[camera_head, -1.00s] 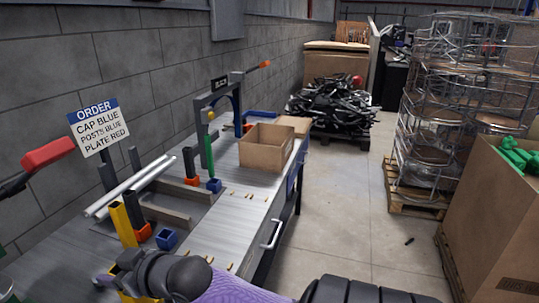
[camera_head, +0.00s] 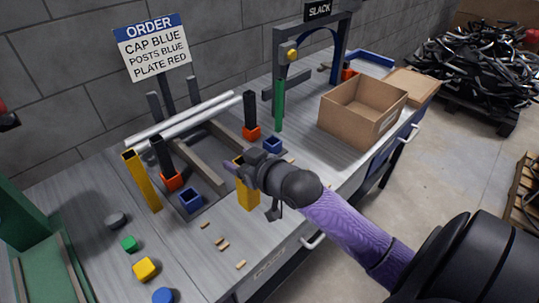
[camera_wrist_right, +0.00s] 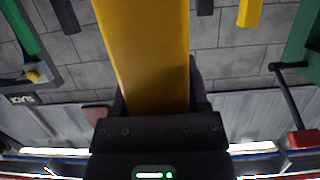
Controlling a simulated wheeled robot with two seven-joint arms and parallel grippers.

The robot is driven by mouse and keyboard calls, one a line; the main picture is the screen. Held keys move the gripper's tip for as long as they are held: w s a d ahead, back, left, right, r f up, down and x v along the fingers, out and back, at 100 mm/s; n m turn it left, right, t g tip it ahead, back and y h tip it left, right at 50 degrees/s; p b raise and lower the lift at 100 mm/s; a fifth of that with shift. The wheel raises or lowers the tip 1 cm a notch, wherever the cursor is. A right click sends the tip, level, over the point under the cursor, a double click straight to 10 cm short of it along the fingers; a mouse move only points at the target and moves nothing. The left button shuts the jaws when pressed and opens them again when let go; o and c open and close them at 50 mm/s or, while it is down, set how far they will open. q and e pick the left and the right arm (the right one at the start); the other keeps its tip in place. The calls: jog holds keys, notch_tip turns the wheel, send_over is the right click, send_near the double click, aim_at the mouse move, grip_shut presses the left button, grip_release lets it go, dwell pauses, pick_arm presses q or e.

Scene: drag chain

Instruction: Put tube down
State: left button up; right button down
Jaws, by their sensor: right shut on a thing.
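My right gripper (camera_head: 243,170) is shut on a yellow square tube (camera_head: 248,196), near the front edge of the workbench. The tube hangs roughly upright below the jaws; I cannot tell whether its lower end touches the bench. In the right wrist view the same tube (camera_wrist_right: 147,55) fills the middle, between the fingers. Another yellow tube (camera_head: 142,180) stands at the left, slightly tilted. Black posts stand in orange sockets (camera_head: 172,180) (camera_head: 251,132). Blue sockets (camera_head: 191,200) (camera_head: 272,145) stand near them, open at the top. My left gripper is not in view.
A green post (camera_head: 279,105) stands by the grey SLACK frame (camera_head: 318,30). An open cardboard box (camera_head: 345,120) is at the right. Small pegs (camera_head: 222,243) and coloured caps (camera_head: 145,268) lie in front. An order sign (camera_head: 152,45) stands behind silver rods (camera_head: 180,120).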

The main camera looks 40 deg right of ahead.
notch_tip(320, 180, down, 7)
jog(key=shift+f+b, duration=0.1)
jog(key=shift+b, duration=1.1)
jog(key=shift+r, duration=0.2)
jog(key=shift+f, duration=0.1)
jog(key=shift+c, duration=0.5)
grip_release()
